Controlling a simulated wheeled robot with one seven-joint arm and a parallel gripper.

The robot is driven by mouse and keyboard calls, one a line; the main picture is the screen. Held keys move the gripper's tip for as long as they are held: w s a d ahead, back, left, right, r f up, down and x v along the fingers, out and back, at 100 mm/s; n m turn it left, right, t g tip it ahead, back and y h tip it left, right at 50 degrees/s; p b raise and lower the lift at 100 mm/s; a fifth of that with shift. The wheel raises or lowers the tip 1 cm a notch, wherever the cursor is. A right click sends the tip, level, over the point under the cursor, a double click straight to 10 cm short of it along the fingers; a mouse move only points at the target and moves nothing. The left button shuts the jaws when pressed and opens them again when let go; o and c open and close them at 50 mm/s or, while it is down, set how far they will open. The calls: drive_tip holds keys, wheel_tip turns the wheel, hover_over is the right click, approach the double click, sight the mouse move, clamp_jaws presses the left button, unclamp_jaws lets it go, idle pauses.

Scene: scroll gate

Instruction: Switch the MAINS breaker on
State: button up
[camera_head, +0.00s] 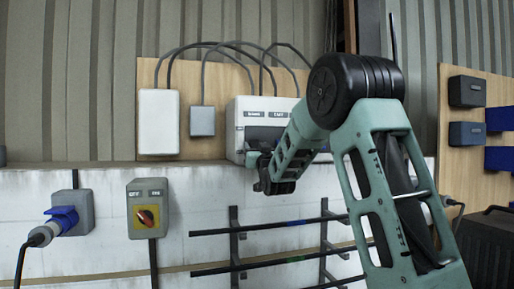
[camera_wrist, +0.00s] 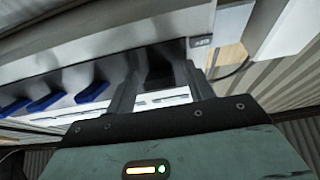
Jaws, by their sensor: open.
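The breaker box (camera_head: 237,132) is a pale grey unit on the wooden board, with small labels along its top edge, too small to read surely. My gripper (camera_head: 256,160) is at its lower left front, partly hidden by my arm. In the wrist view my gripper (camera_wrist: 160,70) is open, its two dark fingers on either side of a black breaker lever (camera_wrist: 158,76). I cannot tell whether the fingers touch it. This lever sits at the end of the row, near a small label (camera_wrist: 201,41). Blue levers (camera_wrist: 92,91) line up to its left.
Black rails (camera_head: 262,226) stick out below the box. A white box (camera_head: 158,122) and a grey box (camera_head: 202,121) hang left of it, with cables above.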

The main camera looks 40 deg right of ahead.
sight(255, 140)
drive_tip(key=c, duration=1)
drive_tip(key=shift+r, duration=0.1)
drive_tip(key=g+p, duration=0.1)
drive_tip(key=r+g+y+p, duration=0.1)
drive_tip(key=p, duration=0.1)
drive_tip(key=shift+s+a+r+g, duration=0.15)
drive_tip(key=shift+s+r+g, duration=0.15)
drive_tip(key=shift+g, duration=0.1)
drive_tip(key=g+y+p, duration=0.1)
drive_tip(key=p, duration=0.1)
drive_tip(key=r+g+p, duration=0.1)
drive_tip(key=g+p, duration=0.1)
drive_tip(key=shift+r+y, duration=0.3)
drive_tip(key=shift+y, duration=0.1)
drive_tip(key=g, duration=0.1)
drive_tip(key=g+y+p, duration=0.1)
drive_tip(key=shift+w+r+g, duration=0.1)
drive_tip(key=shift+r+g, duration=0.3)
drive_tip(key=shift+w+d+r+g+y+p, duration=0.1)
drive_tip(key=shift+r+g+y+p, duration=0.2)
drive_tip(key=shift+g, duration=0.35)
drive_tip(key=shift+w+d+r+g+y+p, duration=0.1)
drive_tip(key=shift+w+g+y+p, duration=0.05)
drive_tip(key=shift+g+y, duration=0.4)
drive_tip(key=shift+w+r+g+y+p, duration=0.15)
drive_tip(key=shift+g+y+p, duration=0.1)
drive_tip(key=shift+g, duration=0.45)
